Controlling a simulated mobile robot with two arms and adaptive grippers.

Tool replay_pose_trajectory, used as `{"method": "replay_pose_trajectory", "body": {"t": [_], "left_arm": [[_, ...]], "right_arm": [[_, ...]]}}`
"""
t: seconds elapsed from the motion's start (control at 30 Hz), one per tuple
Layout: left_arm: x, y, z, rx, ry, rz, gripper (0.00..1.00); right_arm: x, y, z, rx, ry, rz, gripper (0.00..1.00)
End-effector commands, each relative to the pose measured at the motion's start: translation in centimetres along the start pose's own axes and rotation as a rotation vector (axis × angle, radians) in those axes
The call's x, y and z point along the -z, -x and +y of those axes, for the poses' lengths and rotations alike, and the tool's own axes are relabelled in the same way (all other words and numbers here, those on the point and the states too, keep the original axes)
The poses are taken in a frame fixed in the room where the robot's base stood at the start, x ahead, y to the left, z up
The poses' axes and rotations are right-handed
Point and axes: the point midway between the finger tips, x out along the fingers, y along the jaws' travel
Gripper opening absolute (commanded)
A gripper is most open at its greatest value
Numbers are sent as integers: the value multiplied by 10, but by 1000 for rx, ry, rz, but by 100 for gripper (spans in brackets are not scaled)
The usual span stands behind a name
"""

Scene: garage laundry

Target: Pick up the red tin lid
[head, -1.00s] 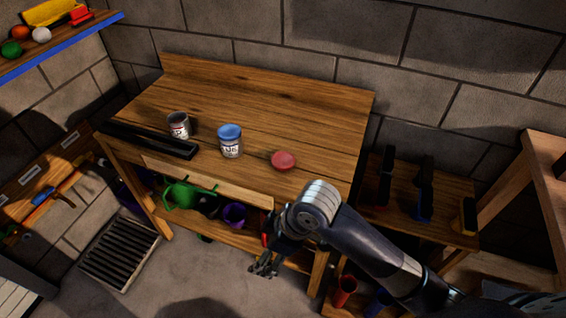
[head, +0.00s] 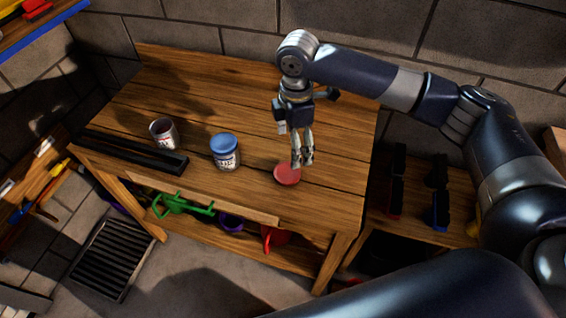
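The red tin lid (head: 287,175) lies flat on the wooden workbench (head: 215,95), near its front edge and right of the blue-lidded tin. My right gripper (head: 302,162) points down over the bench, its fingertips just above and beside the lid's upper right edge in the picture. Whether the fingers touch the lid, or how far apart they are, I cannot tell. The lid still appears to rest on the bench. An open tin without a lid (head: 164,133) stands at the left. My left gripper is not in view.
The blue-lidded tin (head: 225,152) stands left of the lid. A long black bar (head: 135,152) lies along the bench's front left. A lower shelf holds a green item (head: 180,205). The back of the bench is clear.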

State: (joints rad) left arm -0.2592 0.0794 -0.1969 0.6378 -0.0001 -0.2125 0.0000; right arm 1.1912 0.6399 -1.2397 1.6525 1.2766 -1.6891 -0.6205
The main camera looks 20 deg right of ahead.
Motion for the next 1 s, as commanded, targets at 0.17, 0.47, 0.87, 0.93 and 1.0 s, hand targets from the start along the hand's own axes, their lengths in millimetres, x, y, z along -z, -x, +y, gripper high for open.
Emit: {"method": "replay_pose_trajectory", "body": {"t": [0.17,0.47,0.87,0.93,1.0], "left_arm": [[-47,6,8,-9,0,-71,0],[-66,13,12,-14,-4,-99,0],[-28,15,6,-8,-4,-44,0],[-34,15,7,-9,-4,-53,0],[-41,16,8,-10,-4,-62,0]], "right_arm": [[1,-29,-1,3,0,-1,82],[8,-55,-3,2,1,0,82],[14,-94,-5,-1,0,0,82],[14,-94,-4,-1,1,0,82],[14,-94,-4,-1,1,0,82]]}}
